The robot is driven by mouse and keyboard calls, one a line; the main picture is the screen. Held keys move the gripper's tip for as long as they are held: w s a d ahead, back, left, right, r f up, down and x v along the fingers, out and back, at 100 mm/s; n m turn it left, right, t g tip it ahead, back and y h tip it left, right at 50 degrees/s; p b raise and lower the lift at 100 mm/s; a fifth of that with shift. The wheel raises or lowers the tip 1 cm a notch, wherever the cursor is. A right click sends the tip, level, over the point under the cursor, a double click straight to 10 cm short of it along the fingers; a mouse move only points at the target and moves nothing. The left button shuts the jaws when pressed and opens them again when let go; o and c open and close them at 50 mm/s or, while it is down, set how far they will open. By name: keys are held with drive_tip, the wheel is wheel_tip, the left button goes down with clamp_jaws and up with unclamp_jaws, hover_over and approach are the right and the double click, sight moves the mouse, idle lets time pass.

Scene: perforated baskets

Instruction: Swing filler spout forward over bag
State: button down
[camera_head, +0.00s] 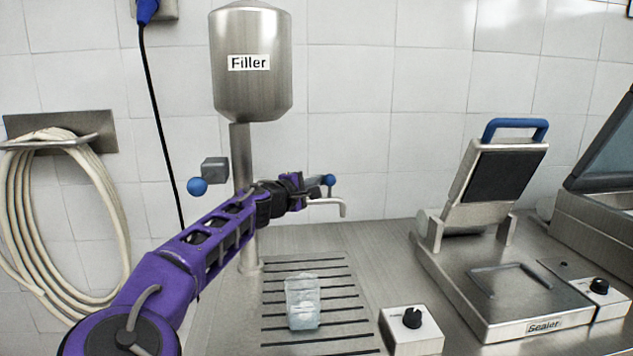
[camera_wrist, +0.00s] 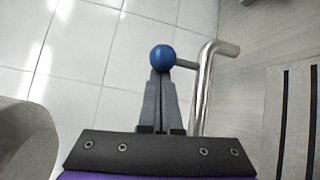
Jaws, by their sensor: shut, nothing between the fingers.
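The filler (camera_head: 250,95) is a steel hopper on a post. Its spout (camera_head: 328,201) is a bent metal tube pointing right, with its tip right of and behind the bag in the head view. A blue ball knob (camera_head: 329,180) on a short rod joins the spout; the knob also shows in the wrist view (camera_wrist: 162,58). My gripper (camera_head: 314,184) is shut and empty. Its fingertips (camera_wrist: 162,76) are right at the knob; I cannot tell if they touch. The clear bag (camera_head: 303,302) stands upright on the slotted grate (camera_head: 345,318), with pale contents low in it.
Another blue ball (camera_head: 197,186) sits beside a grey block (camera_head: 215,170) left of the post. A knob box (camera_head: 411,330) and the sealer (camera_head: 530,300), lid up, stand at right. A coiled hose (camera_head: 75,200) hangs at left.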

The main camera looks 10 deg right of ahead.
drive_tip(key=s+a+m+g+h+p, duration=0.2)
drive_tip(key=s+a, duration=0.2)
drive_tip(key=s, duration=0.3)
drive_tip(key=s+a+m+g+h+p, duration=0.2)
drive_tip(key=s+a+g, duration=0.1)
drive_tip(key=s, duration=0.5)
drive_tip(key=shift+a+p, duration=0.3)
drive_tip(key=shift+a, duration=0.45)
idle(0.9)
drive_tip(key=p+v, duration=0.1)
drive_tip(key=v, duration=1.6)
drive_tip(key=shift+a+f, duration=0.2)
drive_tip(key=shift+a, duration=0.05)
